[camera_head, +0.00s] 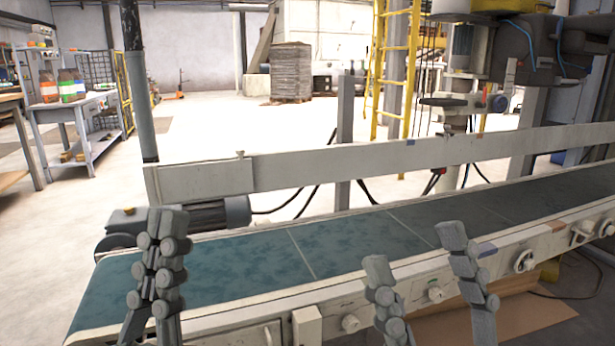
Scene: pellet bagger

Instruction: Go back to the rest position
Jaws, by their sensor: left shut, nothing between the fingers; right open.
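My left gripper (161,240) is at the lower left, in front of the near end of the conveyor belt. Its fingers are together and hold nothing. My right gripper (415,262) is at the lower right of the middle, in front of the conveyor's near side rail. Its two fingers stand wide apart with nothing between them. Both grippers point upward in the picture. The lower parts of both are cut off by the bottom edge.
The conveyor (365,242) with its blue-green belt crosses in front, empty. A white guard rail (330,171) runs behind it. A motor (215,214) sits at its left end. Knobs line the near side. A flattened cardboard sheet (515,318) lies on the floor at lower right.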

